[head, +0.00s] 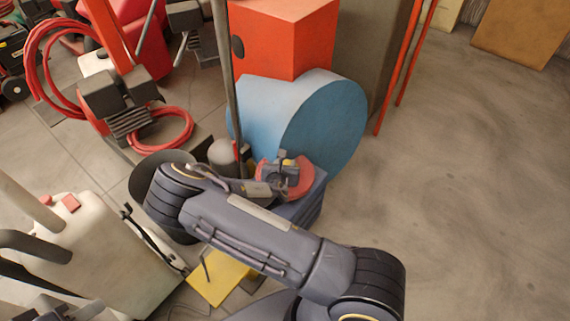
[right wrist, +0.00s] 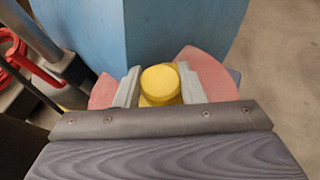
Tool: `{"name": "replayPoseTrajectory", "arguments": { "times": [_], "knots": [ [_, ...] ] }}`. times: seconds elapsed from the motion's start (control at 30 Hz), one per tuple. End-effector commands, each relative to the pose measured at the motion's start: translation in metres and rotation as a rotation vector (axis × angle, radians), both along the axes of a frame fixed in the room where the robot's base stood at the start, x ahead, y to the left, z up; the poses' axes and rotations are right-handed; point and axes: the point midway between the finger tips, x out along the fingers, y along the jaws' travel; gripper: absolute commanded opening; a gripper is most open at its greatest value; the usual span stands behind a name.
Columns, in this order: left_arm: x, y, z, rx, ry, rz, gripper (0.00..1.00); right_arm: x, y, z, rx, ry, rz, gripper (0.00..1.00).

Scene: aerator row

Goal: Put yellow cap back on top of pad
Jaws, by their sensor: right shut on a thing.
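The yellow cap (right wrist: 161,79) is round and sits between the two pale fingers of my right gripper (right wrist: 160,88), which is shut on it. In the head view, my right gripper (head: 284,166) is over the pinkish-red pad (head: 302,180), and the cap is mostly hidden by it. The pad also shows on both sides of the fingers in the right wrist view (right wrist: 212,85). I cannot tell whether the cap touches the pad. My left gripper is not in view.
The pad lies on a blue-grey block (head: 312,204). A large light-blue drum (head: 335,125) stands close behind it, with an orange box (head: 290,40) beyond. A grey pole (head: 224,70) rises at left. Open floor (head: 470,190) lies to the right.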

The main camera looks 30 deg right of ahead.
Motion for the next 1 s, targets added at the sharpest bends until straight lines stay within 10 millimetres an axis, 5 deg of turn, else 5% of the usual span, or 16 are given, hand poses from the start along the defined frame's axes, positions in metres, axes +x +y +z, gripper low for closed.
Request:
{"name": "replayPoseTrajectory", "arguments": {
  "times": [0.7,0.73,0.8,1.0],
  "knots": [
    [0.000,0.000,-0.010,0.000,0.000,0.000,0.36,0.000,0.000,-0.011,0.001,-0.001,0.000,0.14],
    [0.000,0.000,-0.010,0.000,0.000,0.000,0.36,0.000,0.000,-0.011,0.001,-0.001,0.000,0.37],
    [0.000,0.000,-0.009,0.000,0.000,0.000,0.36,0.000,0.000,-0.010,0.001,-0.001,0.000,0.45],
    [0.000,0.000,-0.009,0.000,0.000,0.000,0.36,0.000,0.000,-0.010,0.001,0.000,0.000,0.45]
  ]
}}
